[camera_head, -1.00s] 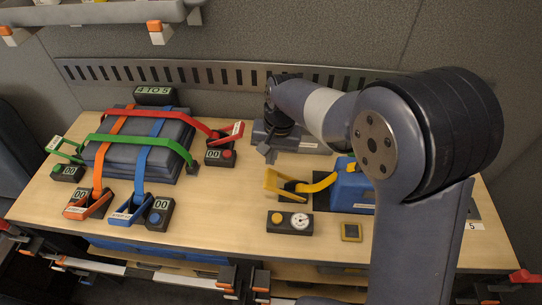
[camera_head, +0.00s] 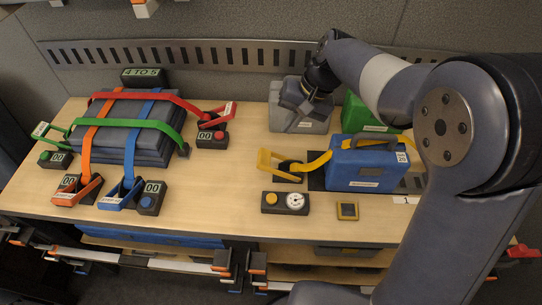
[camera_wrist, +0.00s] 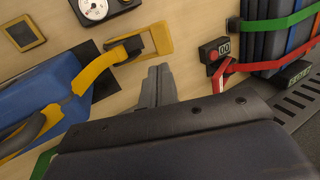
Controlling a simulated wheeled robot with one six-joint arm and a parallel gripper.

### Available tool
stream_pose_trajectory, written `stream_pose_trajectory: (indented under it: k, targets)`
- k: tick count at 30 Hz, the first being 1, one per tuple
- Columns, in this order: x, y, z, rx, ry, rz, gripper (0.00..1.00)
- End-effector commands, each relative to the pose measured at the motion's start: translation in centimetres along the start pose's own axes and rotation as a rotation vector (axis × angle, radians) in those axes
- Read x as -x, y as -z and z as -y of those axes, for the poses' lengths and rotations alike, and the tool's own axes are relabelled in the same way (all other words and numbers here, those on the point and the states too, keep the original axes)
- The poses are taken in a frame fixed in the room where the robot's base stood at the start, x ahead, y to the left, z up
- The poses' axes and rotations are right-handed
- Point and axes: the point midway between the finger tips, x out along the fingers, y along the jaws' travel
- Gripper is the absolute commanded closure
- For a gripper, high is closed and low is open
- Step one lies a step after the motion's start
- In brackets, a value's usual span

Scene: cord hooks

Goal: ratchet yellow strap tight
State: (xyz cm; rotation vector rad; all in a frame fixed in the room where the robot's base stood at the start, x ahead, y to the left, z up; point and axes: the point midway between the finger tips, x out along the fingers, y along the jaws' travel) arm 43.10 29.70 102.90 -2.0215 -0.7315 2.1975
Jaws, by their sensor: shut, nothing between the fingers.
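The yellow strap (camera_head: 318,163) runs over the blue case (camera_head: 365,165) on the right side of the table. Its yellow ratchet handle (camera_head: 265,161) stands raised at the left end of the strap. The handle (camera_wrist: 157,38) and strap (camera_wrist: 88,74) also show in the wrist view. My gripper (camera_head: 306,106) is shut and empty, above the table behind the ratchet, in front of a grey case. In the wrist view my gripper (camera_wrist: 158,80) points toward the ratchet and is apart from it. A gauge box (camera_head: 285,202) with a yellow button and white dial sits in front of the ratchet.
A grey case (camera_head: 284,118) and a green case (camera_head: 375,112) stand at the back. Stacked dark cases (camera_head: 115,151) with red, green, orange and blue straps are at left. A small yellow-framed block (camera_head: 347,211) lies in front. Bare table (camera_head: 225,185) lies between.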

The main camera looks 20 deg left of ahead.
Motion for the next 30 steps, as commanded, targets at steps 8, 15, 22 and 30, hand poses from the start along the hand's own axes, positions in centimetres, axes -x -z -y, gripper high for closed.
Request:
stream_pose_trajectory:
  k: [8, 15, 22, 30]
  targets:
    - [2.2, 0.0, -1.1, 0.015, 0.096, -0.019, 1.00]
    - [2.3, 0.0, -1.0, 0.017, 0.096, -0.018, 1.00]
    - [0.9, 0.0, -0.9, 0.017, 0.095, -0.014, 1.00]
    - [-4.5, 0.0, -0.4, 0.016, 0.094, -0.012, 1.00]
